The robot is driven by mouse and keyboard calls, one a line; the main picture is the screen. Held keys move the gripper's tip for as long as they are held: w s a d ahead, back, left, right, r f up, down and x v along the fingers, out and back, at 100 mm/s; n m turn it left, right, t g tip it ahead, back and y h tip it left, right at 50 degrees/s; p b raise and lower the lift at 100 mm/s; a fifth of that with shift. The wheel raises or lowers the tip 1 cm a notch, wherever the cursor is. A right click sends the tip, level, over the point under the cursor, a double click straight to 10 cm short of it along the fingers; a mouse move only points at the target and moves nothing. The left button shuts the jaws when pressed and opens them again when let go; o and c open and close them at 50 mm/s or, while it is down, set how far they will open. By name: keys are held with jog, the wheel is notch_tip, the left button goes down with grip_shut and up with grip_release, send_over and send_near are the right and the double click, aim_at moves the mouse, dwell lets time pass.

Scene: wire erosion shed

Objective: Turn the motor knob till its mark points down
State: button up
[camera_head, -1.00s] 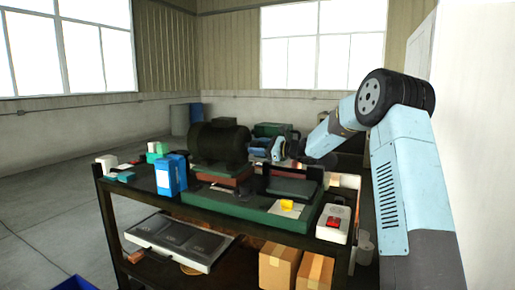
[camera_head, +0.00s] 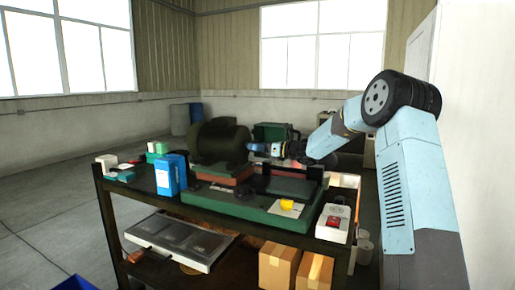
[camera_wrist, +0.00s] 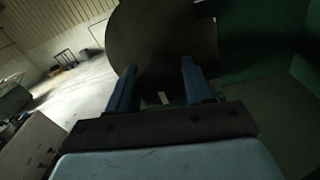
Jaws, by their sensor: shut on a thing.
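The dark motor (camera_head: 218,142) stands on a reddish block on the green machine base, and its round end face (camera_wrist: 150,35) fills the upper middle of the wrist view. My gripper (camera_head: 254,148) reaches in from the right, level with the motor's right end. In the wrist view the two blue fingers of my gripper (camera_wrist: 160,82) are shut on the motor knob (camera_wrist: 155,84), one on each side. The knob is dark and in shadow. A small pale patch, perhaps its mark, shows low between the fingers; which way the mark points I cannot tell.
A green base plate (camera_head: 235,207) lies on the dark cart, with a yellow piece (camera_head: 287,204) on it. A blue carton (camera_head: 171,175) stands left, and a switch box with a red button (camera_head: 334,221) right. Open floor lies left of the cart.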

jog(key=shift+d+f, duration=0.1)
jog(key=shift+f, duration=0.25)
jog(key=o, duration=0.8)
jog(key=shift+o, duration=1.2)
jog(key=shift+r, duration=0.2)
jog(key=v, duration=1.3)
jog(key=shift+d, duration=0.3)
jog(key=shift+s+f, duration=0.1)
